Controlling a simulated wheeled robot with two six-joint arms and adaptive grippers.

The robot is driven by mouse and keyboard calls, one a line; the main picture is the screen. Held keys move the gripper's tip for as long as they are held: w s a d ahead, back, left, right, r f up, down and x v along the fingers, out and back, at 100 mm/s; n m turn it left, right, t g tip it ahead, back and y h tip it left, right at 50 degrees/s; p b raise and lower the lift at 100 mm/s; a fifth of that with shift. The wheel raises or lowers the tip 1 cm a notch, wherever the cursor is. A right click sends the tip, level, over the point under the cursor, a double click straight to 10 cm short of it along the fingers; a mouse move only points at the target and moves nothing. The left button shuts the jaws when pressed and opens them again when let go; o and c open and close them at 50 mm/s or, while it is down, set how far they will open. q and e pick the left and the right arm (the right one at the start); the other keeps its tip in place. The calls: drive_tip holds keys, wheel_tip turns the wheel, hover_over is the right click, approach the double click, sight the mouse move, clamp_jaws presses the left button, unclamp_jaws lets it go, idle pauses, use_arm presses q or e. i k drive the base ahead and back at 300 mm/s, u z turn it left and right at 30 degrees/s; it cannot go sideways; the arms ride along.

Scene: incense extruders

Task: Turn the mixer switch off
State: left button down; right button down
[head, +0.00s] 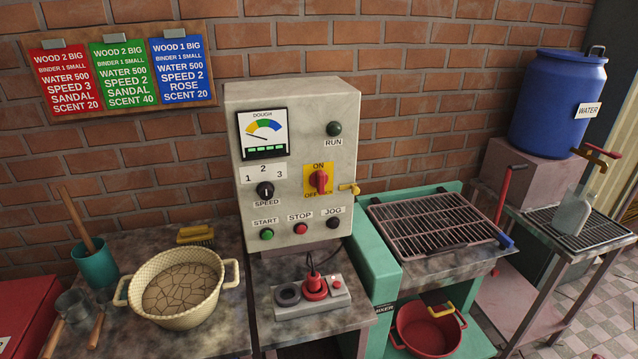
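The mixer switch (319,181) is a red rotary knob on a yellow plate at the right of the grey control box (290,100). ON is printed above the knob and OFF below it, partly covered by the knob. Its handle looks roughly upright, in line with ON. The RUN lamp (334,129) above it is dark green and looks unlit. A small brass-coloured piece (349,188) sticks out just right of the switch. Neither of my grippers is in view, and nothing touches the switch.
A red-knobbed device (314,285) stands on the ledge beneath. A basket (178,287) stands left, a grate (430,222) right.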

sight(320, 178)
drive_tip(key=z, duration=0.4)
drive_tip(key=k, duration=0.5)
drive_tip(key=z, duration=0.95)
drive_tip(key=i, duration=1.15)
drive_tip(key=u, duration=0.6)
